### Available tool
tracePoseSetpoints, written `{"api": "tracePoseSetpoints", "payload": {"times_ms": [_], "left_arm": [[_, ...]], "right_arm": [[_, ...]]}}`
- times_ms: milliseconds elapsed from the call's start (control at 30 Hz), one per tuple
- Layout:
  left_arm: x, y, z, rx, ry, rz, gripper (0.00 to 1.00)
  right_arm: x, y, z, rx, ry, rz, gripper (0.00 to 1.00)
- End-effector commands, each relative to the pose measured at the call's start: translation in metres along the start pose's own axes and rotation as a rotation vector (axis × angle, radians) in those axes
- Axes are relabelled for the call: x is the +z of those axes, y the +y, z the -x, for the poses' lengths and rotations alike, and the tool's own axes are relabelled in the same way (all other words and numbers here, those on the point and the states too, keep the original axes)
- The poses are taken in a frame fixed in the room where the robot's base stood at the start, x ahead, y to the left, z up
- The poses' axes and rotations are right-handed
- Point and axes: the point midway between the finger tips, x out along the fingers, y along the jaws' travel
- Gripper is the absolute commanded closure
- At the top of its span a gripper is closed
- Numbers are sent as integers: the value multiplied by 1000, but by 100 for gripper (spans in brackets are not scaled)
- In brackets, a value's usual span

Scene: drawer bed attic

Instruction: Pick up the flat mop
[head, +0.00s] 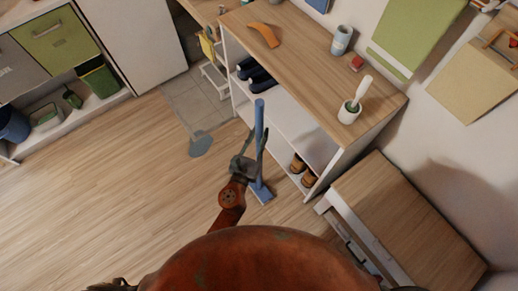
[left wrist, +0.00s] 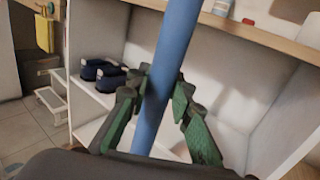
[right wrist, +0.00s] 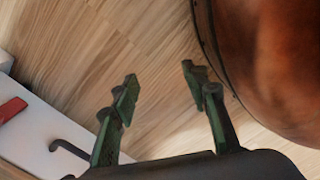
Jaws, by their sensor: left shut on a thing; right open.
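The flat mop (head: 259,118) has a blue handle and stands nearly upright in front of the open shelf unit. Its flat blue head (head: 263,192) is low by the floor; I cannot tell whether it touches it. My left gripper (head: 248,160) is shut on the handle. In the left wrist view the blue handle (left wrist: 172,50) passes between the green fingers of my left gripper (left wrist: 160,88), one on each side. My right gripper (right wrist: 158,80) is open and empty, with wood floor behind it.
The shelf unit (head: 330,128) stands right behind the mop, with dark shoes (head: 258,78) and brown shoes (head: 300,168) inside. A wooden-topped cabinet (head: 405,215) is at the right. A blue-grey puddle-like patch (head: 200,143) lies left of the mop. The wood floor (head: 100,200) at left is clear.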

Motion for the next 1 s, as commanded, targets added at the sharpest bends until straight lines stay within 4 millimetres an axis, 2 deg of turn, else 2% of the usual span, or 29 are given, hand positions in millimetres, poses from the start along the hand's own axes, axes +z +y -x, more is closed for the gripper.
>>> {"api": "tracePoseSetpoints", "payload": {"times_ms": [167,367,600,867,1000], "left_arm": [[6,0,0,-1,-3,-1,100],[18,0,0,-1,-5,-2,100],[38,0,0,-2,-6,-3,100],[56,9,14,0,-5,-2,100],[81,19,30,-1,-6,-4,100]], "right_arm": [[0,0,1,1,10,1,58],[26,1,-11,3,-3,13,58],[67,2,-21,4,-7,33,58],[113,4,-22,6,-12,54,58],[99,5,-2,7,12,54,58]]}}
